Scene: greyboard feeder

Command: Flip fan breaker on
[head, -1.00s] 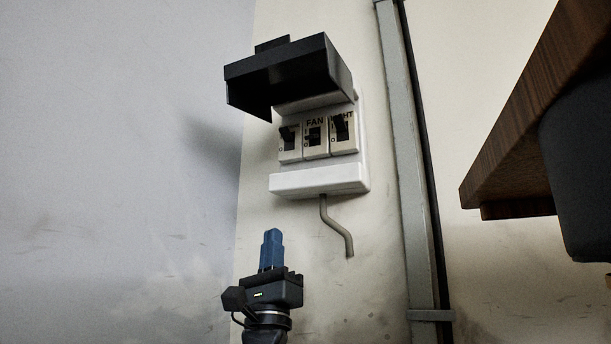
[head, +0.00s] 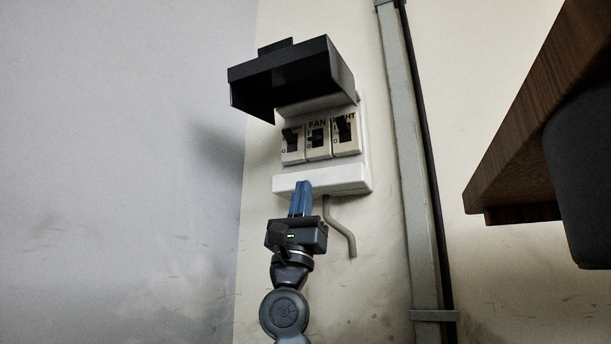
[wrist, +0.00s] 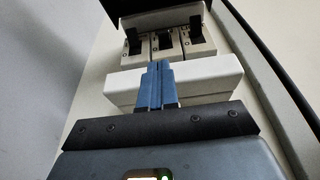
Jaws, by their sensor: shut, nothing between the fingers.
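The white breaker box (head: 345,183) is on the wall with its black cover (head: 290,78) raised. Three breakers sit in a row under the cover. The middle one is the fan breaker (head: 318,148), labelled FAN; its dark lever is small and its exact position is hard to read. In the wrist view the fan breaker (wrist: 167,47) is just beyond my fingertips. My gripper (head: 301,186) has blue fingers pressed together, with nothing between them. It is in front of the box's lower white ledge, below the breakers; I cannot tell whether it touches. The fingers also show in the wrist view (wrist: 158,68).
The light breaker (head: 345,134) is right of the fan breaker, and another breaker (head: 292,146) is left. A bent grey cable (head: 342,232) hangs below the box. A vertical grey conduit (head: 405,150) runs to the right. A wooden shelf or tabletop (head: 530,150) juts in at right.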

